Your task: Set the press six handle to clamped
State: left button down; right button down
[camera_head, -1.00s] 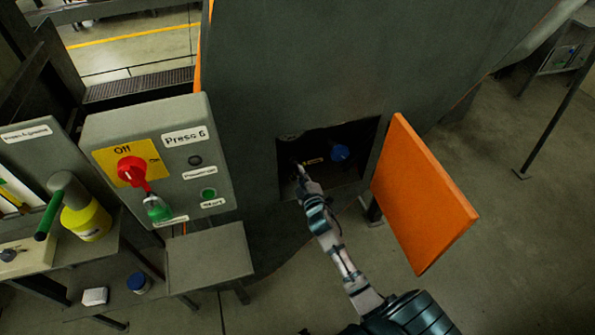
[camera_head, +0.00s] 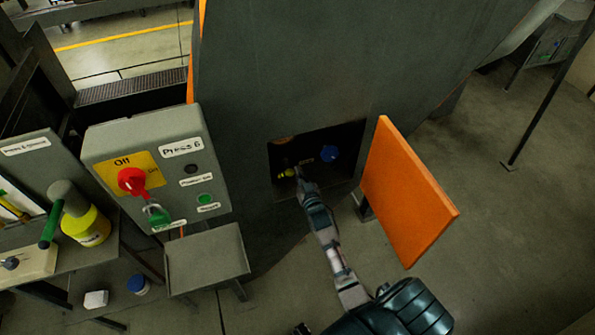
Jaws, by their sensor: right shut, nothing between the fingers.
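The press six control box (camera_head: 160,165) is at the left, with a red switch on a yellow plate and a green padlock below it. The press body (camera_head: 285,75) is dark grey, with a square opening (camera_head: 343,175) whose orange door (camera_head: 405,195) stands open to the right. Inside the opening are a small yellow part (camera_head: 287,173) and a blue round knob (camera_head: 329,153). I cannot tell which part is the handle. My right gripper (camera_head: 302,172) is shut and empty at the opening, close to the yellow part; contact is unclear. My left gripper is not in view.
A small grey shelf (camera_head: 207,262) sticks out below the control box. A blue-lidded jar (camera_head: 138,285) is low down.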

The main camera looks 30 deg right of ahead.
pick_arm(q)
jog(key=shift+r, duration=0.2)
pick_arm(e)
jog(key=shift+d+f+m, duration=0.15)
jog(key=shift+m, duration=0.35)
jog(key=shift+f, duration=0.1)
